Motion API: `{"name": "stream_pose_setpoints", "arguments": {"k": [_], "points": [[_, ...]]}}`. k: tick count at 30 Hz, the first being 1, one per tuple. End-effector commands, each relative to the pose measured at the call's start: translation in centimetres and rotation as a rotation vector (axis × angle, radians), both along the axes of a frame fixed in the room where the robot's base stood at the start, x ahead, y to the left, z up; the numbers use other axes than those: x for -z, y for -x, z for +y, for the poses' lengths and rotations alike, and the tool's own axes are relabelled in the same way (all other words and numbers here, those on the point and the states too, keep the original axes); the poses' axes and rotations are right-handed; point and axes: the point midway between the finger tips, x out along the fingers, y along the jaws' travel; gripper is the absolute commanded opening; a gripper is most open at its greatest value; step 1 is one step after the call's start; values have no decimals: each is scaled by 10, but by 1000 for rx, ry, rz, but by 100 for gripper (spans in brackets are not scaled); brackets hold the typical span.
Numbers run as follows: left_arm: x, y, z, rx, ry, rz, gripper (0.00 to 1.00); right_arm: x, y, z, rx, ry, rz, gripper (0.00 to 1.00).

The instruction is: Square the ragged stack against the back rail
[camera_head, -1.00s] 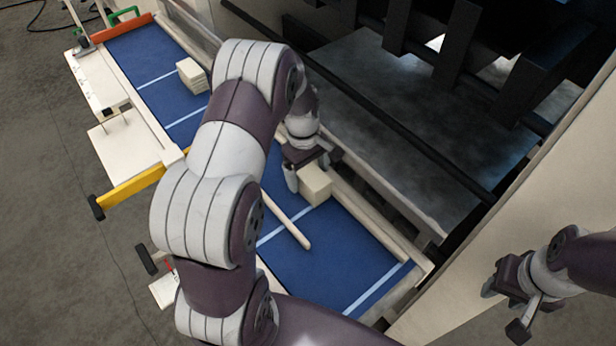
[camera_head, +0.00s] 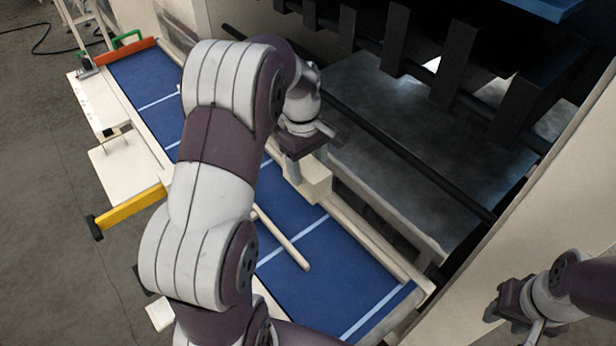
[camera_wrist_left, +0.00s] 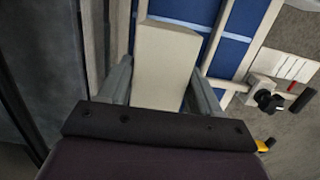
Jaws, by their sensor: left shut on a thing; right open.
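A pale cream block-like stack (camera_head: 317,183) is at the far edge of the blue belt (camera_head: 335,245), beside the cream back rail (camera_head: 375,230). My left gripper (camera_head: 303,172) is shut on this stack from above, partly hiding it. In the left wrist view the stack (camera_wrist_left: 165,62) sits between the two grey fingers (camera_wrist_left: 162,92), with its long face towards the camera. I cannot tell whether it touches the rail or is slightly raised. Single sheets cannot be made out. My right gripper (camera_head: 517,308) is open and empty at the lower right, away from the belt.
A cream rod (camera_head: 282,240) lies across the near part of the belt. An orange bar (camera_head: 124,50) closes the far end, and a yellow bar (camera_head: 130,210) sticks out at the left. A dark machine opening with a black bar (camera_head: 400,150) lies beyond the rail.

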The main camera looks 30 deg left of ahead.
Motion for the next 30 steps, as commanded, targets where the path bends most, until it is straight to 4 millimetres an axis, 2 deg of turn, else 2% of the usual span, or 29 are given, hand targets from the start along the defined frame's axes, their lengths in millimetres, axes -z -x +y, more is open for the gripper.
{"name": "stream_pose_setpoints", "arguments": {"k": [30], "points": [[43,0,0,1,1,1,29,23,0,0,0,0,2,43]]}}
